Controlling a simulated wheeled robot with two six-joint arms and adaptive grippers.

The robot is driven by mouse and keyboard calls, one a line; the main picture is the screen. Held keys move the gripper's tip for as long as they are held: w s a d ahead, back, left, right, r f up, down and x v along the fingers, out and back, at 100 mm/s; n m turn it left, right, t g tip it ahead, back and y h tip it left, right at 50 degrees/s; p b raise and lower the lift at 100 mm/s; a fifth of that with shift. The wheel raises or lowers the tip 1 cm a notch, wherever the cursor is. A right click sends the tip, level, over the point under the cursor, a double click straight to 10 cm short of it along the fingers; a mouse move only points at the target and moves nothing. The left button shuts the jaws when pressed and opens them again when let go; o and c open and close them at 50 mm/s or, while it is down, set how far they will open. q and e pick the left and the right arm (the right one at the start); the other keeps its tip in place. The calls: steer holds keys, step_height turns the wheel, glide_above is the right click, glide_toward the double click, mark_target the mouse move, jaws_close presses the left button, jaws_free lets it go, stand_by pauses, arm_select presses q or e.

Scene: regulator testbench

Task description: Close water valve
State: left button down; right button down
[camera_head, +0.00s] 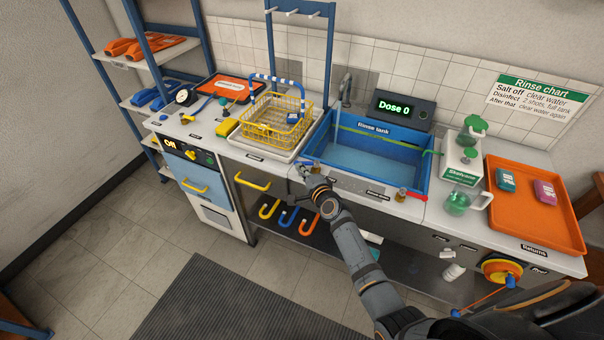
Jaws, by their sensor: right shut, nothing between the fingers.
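The blue rinse tank (437,187) is set in the bench, with a grey tap (345,90) behind it. A small blue lever (307,162) shows at the tank's front left corner, partly hidden by my gripper; I take it to be the water valve. A red lever (411,196) is at the front right corner. My right gripper (305,170) is shut and empty, right at the blue lever; I cannot tell whether they touch. My left gripper is not in view.
A yellow wire basket (268,122) stands left of the tank. A white dispenser (462,155), green-tinted jug (457,203) and orange tray (540,220) are to the right. A dose display (393,107) reads 0. Coloured hooks (288,216) hang below the bench front. Floor is open ahead.

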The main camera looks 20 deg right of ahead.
steer(key=shift+w+a, duration=0.15)
steer(key=shift+w, duration=0.5)
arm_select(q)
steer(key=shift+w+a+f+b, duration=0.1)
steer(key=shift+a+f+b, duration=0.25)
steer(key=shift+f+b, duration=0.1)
arm_select(e)
steer(key=shift+w, duration=0.65)
